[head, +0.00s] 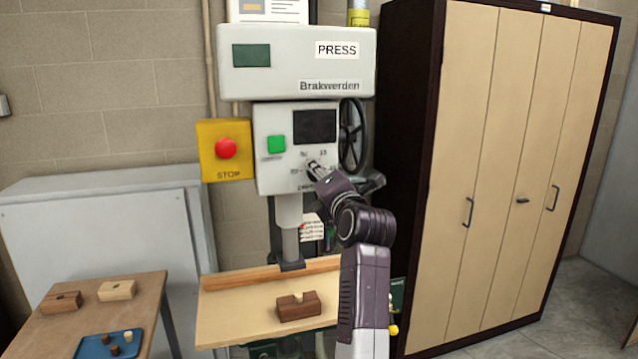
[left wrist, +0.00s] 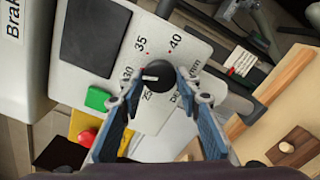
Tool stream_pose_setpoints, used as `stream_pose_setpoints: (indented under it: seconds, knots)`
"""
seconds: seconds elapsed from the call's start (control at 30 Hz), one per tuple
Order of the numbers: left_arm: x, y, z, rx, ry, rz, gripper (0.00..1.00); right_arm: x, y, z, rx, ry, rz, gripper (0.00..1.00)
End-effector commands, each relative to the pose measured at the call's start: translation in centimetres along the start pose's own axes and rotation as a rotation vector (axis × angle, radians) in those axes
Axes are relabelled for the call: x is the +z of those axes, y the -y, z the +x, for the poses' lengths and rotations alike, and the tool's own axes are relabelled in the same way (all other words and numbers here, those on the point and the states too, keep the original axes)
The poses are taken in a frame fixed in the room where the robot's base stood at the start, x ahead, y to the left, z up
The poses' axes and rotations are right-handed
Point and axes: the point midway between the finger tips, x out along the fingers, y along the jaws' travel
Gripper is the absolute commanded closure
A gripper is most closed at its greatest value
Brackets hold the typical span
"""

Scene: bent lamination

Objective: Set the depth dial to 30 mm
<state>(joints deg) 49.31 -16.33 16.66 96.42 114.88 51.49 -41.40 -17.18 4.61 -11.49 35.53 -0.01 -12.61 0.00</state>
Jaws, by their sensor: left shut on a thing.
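The depth dial (left wrist: 157,84) is a round black knob on the light grey control panel (left wrist: 102,78) of the press. Its white pointer mark points left in the left wrist view, towards the 30 mark. Marks 25, 35 and 40 also show around it. My left gripper (left wrist: 160,77) is shut on the dial, with one finger on each side of it. In the head view my left gripper (head: 315,168) covers most of the dial. My right gripper is in neither view.
A yellow stop box with a red button (head: 226,148) and a green button (head: 276,144) are left of the dial. A black handwheel (head: 353,134) is close on the right.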

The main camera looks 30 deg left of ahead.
Motion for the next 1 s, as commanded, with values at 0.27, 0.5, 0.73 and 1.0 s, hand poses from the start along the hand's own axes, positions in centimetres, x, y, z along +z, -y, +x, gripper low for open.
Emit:
stream_pose_setpoints:
  seconds: [0.27,0.5,0.73,1.0]
  knots:
    - [-0.15,0.38,0.01,-0.007,-0.004,-0.062,0.93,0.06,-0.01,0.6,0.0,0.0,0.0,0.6]
    - [-0.16,0.37,0.02,-0.007,-0.005,-0.069,0.93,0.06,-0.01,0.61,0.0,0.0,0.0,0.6]
    - [-0.18,0.39,0.02,-0.008,-0.005,-0.068,0.64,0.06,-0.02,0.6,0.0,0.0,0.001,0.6]
    - [-0.08,0.21,0.01,-0.004,-0.002,-0.068,0.51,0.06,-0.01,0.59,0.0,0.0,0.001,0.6]
